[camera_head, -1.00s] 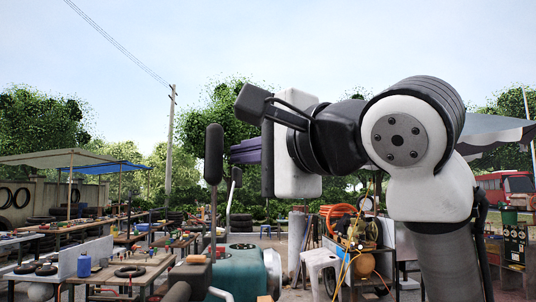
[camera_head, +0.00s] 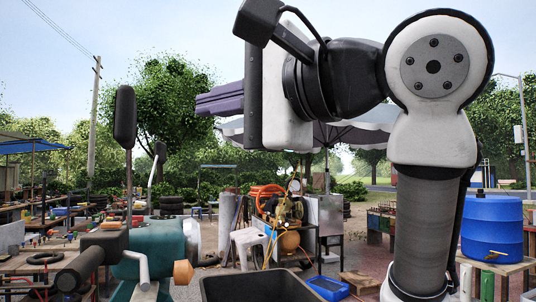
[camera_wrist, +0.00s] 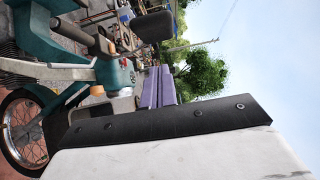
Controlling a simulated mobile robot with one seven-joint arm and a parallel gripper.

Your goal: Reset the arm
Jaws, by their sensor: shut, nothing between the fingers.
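My gripper (camera_head: 200,100) is at the end of my raised arm, in the upper middle of the head view. Its purple fingers point left, lie together with no gap, and hold nothing. They also show in the wrist view (camera_wrist: 158,86), side by side against the trees and tables. My white and black arm fills the right half of the head view, bent at the elbow. The fingers are in free air, apart from everything around them.
The black bin (camera_head: 262,288) is at bottom centre. A compressor cart (camera_head: 290,238) with orange hose stands behind it, near a white stool (camera_head: 247,240). A blue barrel (camera_head: 491,222) stands at right.

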